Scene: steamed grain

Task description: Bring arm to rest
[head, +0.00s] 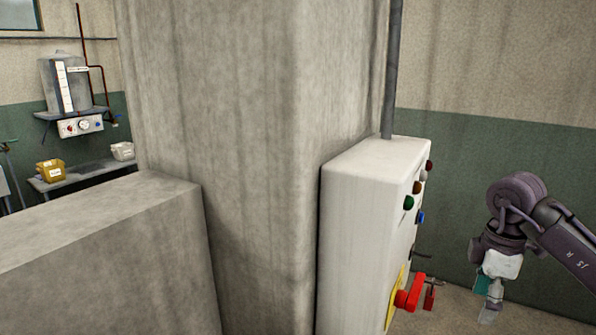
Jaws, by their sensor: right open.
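My right arm comes in from the right edge of the head view, bent at a dark purple joint. My right gripper (489,297) points down at the lower right, open and with nothing seen between its fingers. It appears apart from the white control box (362,220) to its left. My left gripper is not in view.
The box carries coloured buttons and a red handle (409,296) on a yellow plate. A concrete pillar (225,150) and low wall (100,250) fill the middle and left. A bench (95,171) with a yellow bin (50,171) and white bin (122,151) stands behind.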

